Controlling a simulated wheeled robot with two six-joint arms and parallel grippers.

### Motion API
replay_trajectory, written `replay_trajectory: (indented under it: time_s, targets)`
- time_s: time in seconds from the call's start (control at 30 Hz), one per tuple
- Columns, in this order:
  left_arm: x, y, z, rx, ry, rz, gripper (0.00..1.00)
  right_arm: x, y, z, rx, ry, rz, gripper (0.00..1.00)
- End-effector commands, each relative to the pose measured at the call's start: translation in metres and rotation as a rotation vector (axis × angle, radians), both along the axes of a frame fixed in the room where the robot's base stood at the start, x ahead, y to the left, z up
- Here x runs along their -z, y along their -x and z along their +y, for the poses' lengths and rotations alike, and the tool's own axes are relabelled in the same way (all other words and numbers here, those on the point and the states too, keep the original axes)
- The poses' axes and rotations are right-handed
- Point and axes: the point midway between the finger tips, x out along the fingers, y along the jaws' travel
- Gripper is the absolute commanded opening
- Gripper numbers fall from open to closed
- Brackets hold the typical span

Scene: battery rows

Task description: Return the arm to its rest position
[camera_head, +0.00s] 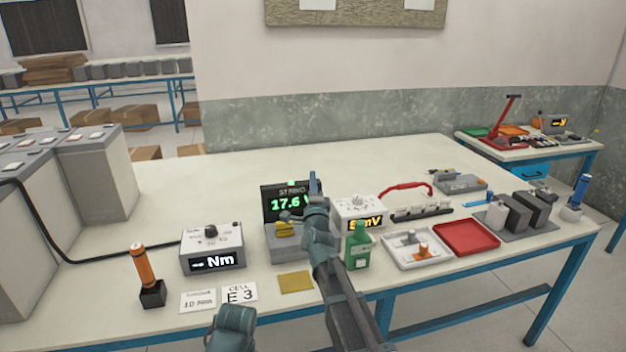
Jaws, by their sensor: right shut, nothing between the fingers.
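My right arm (345,300) reaches up from the bottom edge over the front middle of the bench. Its gripper (313,184) is shut and empty, raised in front of the display with green digits reading 17.6 (284,204). The arm hides part of that display and of the grey block below it. A rounded teal part (232,328) at the bottom edge looks like my other arm; no left fingers show.
The white bench (240,165) carries an Nm meter (212,250), an orange-handled tool (140,266), a green bottle (357,246), a white tray (408,262) and a red tray (466,238). Large grey battery cases (98,180) stand at left. The bench's back middle is clear.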

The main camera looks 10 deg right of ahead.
Motion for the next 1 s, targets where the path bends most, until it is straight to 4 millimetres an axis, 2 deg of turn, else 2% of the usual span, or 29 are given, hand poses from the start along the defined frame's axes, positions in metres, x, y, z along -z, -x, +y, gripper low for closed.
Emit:
replay_trajectory:
  time_s: [0.13,0.23,0.37,0.4,0.47,0.5,0.57,0.6,0.67,0.7,0.83,0.9,1.0]
  targets:
    - [-0.001,0.000,0.000,0.000,0.000,0.000,0.50,0.001,0.001,0.003,-0.007,0.010,0.010,0.00]
    - [-0.005,0.000,0.000,0.000,0.000,0.000,0.50,0.010,0.005,0.023,-0.049,0.074,0.080,0.00]
    - [-0.016,0.000,0.000,0.000,0.000,0.000,0.50,0.043,0.023,0.079,-0.181,0.282,0.283,0.00]
    - [-0.019,0.000,0.000,0.000,0.000,0.000,0.50,0.057,0.034,0.098,-0.234,0.367,0.359,0.00]
    - [-0.024,0.000,0.000,0.000,0.000,0.000,0.50,0.081,0.053,0.123,-0.317,0.501,0.470,0.00]
    - [-0.028,0.000,0.000,0.000,0.000,0.000,0.50,0.096,0.069,0.138,-0.374,0.590,0.541,0.00]
    - [-0.033,0.000,0.000,0.000,0.000,0.000,0.50,0.119,0.095,0.156,-0.460,0.725,0.645,0.00]
    - [-0.036,0.000,0.000,0.000,0.000,0.000,0.50,0.134,0.114,0.166,-0.519,0.814,0.713,0.00]
    - [-0.041,0.000,0.000,0.000,0.000,0.000,0.50,0.155,0.147,0.176,-0.612,0.947,0.812,0.00]
    - [-0.044,0.000,0.000,0.000,0.000,0.000,0.50,0.167,0.169,0.180,-0.675,1.035,0.875,0.00]
    - [-0.054,0.000,0.000,0.000,0.000,0.000,0.50,0.198,0.248,0.181,-0.889,1.304,1.071,0.00]
    - [-0.059,0.000,0.000,0.000,0.000,0.000,0.50,0.207,0.288,0.175,-1.001,1.425,1.166,0.00]
    - [-0.064,0.000,0.000,0.000,0.000,0.000,0.50,0.213,0.337,0.163,-1.145,1.561,1.278,0.00]
